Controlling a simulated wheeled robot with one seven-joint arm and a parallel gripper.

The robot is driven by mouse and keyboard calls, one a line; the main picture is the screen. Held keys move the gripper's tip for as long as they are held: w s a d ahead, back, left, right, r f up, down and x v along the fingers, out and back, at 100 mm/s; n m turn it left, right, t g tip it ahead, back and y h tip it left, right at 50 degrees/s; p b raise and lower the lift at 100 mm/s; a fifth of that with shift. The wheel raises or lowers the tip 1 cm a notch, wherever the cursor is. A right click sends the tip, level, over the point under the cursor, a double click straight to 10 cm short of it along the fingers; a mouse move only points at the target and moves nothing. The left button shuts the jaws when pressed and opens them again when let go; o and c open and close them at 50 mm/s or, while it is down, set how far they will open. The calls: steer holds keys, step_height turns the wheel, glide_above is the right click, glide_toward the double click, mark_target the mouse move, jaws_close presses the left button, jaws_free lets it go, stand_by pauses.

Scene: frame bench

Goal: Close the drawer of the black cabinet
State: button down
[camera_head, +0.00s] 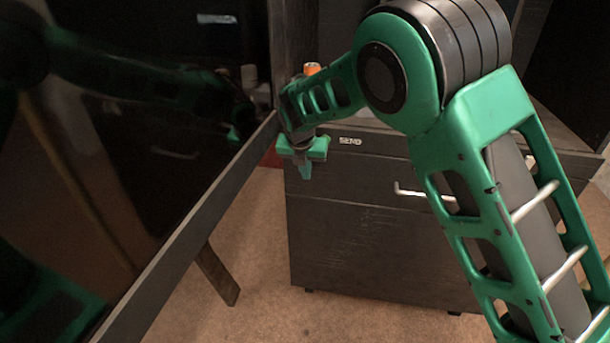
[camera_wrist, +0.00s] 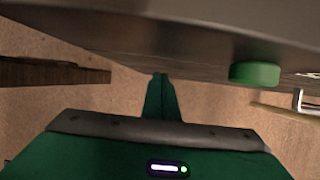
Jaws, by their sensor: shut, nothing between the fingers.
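The black cabinet (camera_head: 380,255) stands on the floor in the middle of the head view. Its upper drawer front (camera_head: 365,175) carries a silver handle (camera_head: 425,193), partly covered by my arm. I cannot tell how far the drawer is out. My gripper (camera_head: 306,172) is shut and empty, fingers pointing down, at the left end of the drawer front. In the wrist view the shut fingers (camera_wrist: 160,82) are close to the dark front face (camera_wrist: 150,58), and the handle (camera_wrist: 300,100) shows at the right edge. I cannot tell whether they touch.
A glossy dark panel (camera_head: 195,210) with a long edge fills the left, close to my gripper. A wooden leg (camera_head: 217,275) stands beneath it. An orange-topped item (camera_head: 312,68) is behind my wrist. Bare brown floor (camera_head: 250,300) lies before the cabinet.

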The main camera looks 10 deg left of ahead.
steer(key=s+a, duration=0.1)
steer(key=s, duration=1.1)
steer(key=w+d+r+m+g, duration=0.15)
steer(key=d+m, duration=0.25)
steer(key=d, duration=0.4)
steer(key=w+d+r+m, duration=0.1)
steer(key=d+r+m, duration=0.2)
steer(key=d, duration=0.4)
steer(key=s+d+r+m+g, duration=0.1)
steer(key=s+d+r+m, duration=0.15)
steer(key=d+m, duration=0.45)
steer(key=s+d+r+m, duration=0.2)
steer(key=s+d+m, duration=0.2)
steer(key=d, duration=0.7)
steer(key=s+d+r+m+g, duration=0.1)
steer(key=s+d+r+m, duration=0.15)
steer(key=d+m, duration=0.45)
steer(key=s+d+m, duration=0.7)
steer(key=s+m, duration=0.1)
steer(key=s, duration=0.4)
steer(key=s+d+m, duration=0.6)
steer(key=s+m, duration=0.2)
steer(key=s, duration=0.5)
steer(key=shift+d+m+g, duration=0.35)
steer(key=shift+m+g, duration=0.05)
steer(key=shift+g, duration=0.05)
steer(key=shift+r, duration=0.1)
